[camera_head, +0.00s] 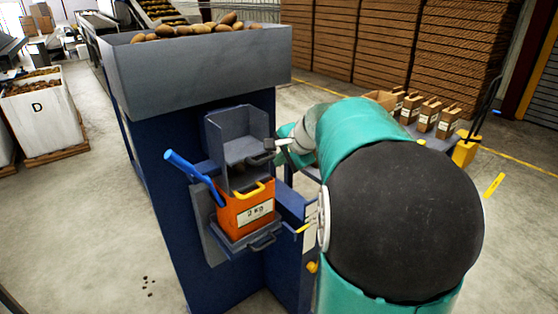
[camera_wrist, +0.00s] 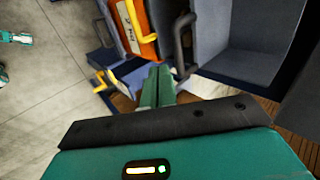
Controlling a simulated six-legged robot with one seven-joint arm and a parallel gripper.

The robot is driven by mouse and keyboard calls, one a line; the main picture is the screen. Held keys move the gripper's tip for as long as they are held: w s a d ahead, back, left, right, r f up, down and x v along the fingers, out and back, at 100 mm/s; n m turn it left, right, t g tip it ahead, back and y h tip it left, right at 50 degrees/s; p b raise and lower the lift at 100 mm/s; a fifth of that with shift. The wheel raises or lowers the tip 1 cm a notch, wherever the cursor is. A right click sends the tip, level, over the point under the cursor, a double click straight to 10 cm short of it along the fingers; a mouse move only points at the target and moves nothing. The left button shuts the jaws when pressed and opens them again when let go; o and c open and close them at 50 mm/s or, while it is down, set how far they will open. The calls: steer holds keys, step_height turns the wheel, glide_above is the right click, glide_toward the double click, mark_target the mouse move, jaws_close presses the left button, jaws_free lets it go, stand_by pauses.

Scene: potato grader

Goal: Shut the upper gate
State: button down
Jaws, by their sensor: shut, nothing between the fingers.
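The upper gate's dark handle (camera_head: 262,159) sticks out at the lower front of the grey open chute (camera_head: 238,125). In the wrist view the dark handle (camera_wrist: 182,42) stands just right of my fingertips. How far the gate plate is out cannot be told. My gripper (camera_head: 276,145) is by the handle's right side in the head view. In the wrist view my gripper (camera_wrist: 159,72) is shut and empty; contact with the handle is unclear. Below the chute is an orange box (camera_head: 232,218) marked 2 KG, with a yellow handle.
A blue lever (camera_head: 192,176) angles out left of the orange box. A lower dark handle (camera_head: 263,241) is below the box. The grey hopper (camera_head: 205,68) holds potatoes above. A trolley with paper bags (camera_head: 429,115) stands behind right. The floor at left is mostly clear.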

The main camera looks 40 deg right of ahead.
steer(key=v, duration=1)
steer(key=shift+r, duration=0.1)
steer(key=s+a+f+n+g, duration=0.1)
steer(key=s+a+f+n, duration=0.2)
steer(key=a, duration=0.5)
steer(key=s+a+n+g, duration=0.1)
steer(key=s+a+n, duration=0.1)
steer(key=a+n, duration=0.5)
steer(key=s+a+f+n, duration=0.7)
steer(key=s+a, duration=0.4)
steer(key=a, duration=0.1)
steer(key=shift+a+g, duration=0.2)
steer(key=shift+g, duration=0.1)
